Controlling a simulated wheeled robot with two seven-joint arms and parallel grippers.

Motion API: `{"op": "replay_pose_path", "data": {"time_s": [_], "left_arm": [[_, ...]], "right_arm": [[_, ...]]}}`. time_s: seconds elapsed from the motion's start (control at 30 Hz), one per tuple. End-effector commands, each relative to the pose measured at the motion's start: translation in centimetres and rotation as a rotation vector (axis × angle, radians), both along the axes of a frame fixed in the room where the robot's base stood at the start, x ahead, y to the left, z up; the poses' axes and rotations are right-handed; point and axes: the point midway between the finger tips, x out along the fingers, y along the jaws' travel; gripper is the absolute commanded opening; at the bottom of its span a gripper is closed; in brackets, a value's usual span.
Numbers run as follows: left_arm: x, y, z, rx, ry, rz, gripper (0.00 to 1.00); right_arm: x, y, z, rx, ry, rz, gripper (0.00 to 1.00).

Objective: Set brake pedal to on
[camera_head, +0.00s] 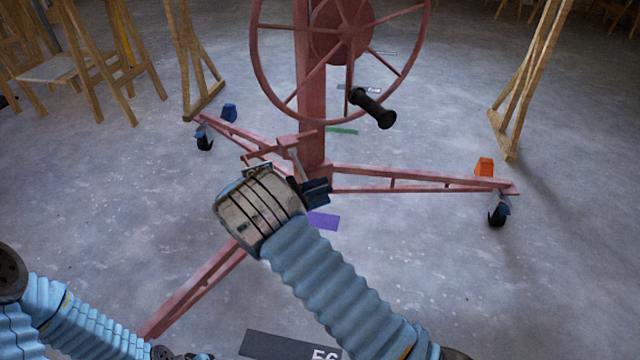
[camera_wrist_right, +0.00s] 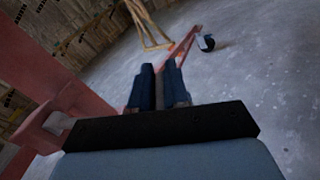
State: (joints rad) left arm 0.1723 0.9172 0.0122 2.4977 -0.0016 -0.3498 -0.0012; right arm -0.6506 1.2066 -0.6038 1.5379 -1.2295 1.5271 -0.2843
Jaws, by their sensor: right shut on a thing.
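The red panel lift (camera_head: 312,120) stands ahead, with a mast, a large wheel and splayed legs on casters. An orange pedal-like piece (camera_head: 484,167) sits above the right caster, and a blue one (camera_head: 229,112) by the left caster. I cannot tell which is the brake pedal. My right gripper (camera_head: 317,191) is at the foot of the mast, with its dark blue fingers close together and shut on part of the lift. In the right wrist view the fingers (camera_wrist_right: 158,88) have a narrow gap; what they hold is unclear. My left gripper cannot be made out.
The lift's wheel has a black handle (camera_head: 373,107) above my right gripper. Wooden frames stand at the left (camera_head: 115,60) and right (camera_head: 526,85). The grey concrete floor (camera_head: 430,260) is clear at the right. A dark floor marker (camera_head: 275,346) lies near the bottom.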

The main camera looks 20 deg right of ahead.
Motion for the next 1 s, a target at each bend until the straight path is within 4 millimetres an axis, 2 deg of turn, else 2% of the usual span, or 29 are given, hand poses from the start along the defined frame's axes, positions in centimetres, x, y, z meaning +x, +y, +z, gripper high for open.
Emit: {"op": "replay_pose_path", "data": {"time_s": [0.43, 0.47, 0.6, 0.87, 1.0], "left_arm": [[0.00, 0.01, -0.07, 0.000, 0.000, 0.000, 0.48], [0.00, 0.00, -0.08, 0.000, 0.000, 0.000, 0.48], [0.00, 0.00, -0.08, 0.000, 0.000, 0.000, 0.48], [0.00, 0.00, -0.03, 0.000, 0.000, 0.000, 0.48], [0.00, 0.00, 0.15, 0.000, 0.000, 0.000, 0.48]], "right_arm": [[-0.37, 0.31, -0.73, 0.003, 0.014, -0.004, 0.00], [-0.37, 0.30, -0.75, 0.003, 0.015, -0.004, 0.16], [-0.30, 0.21, -0.67, 0.002, 0.013, -0.003, 0.36], [-0.19, 0.12, -0.44, 0.002, 0.008, -0.003, 0.36], [-0.25, 1.09, -0.37, 0.001, 0.008, -0.001, 0.36]]}}
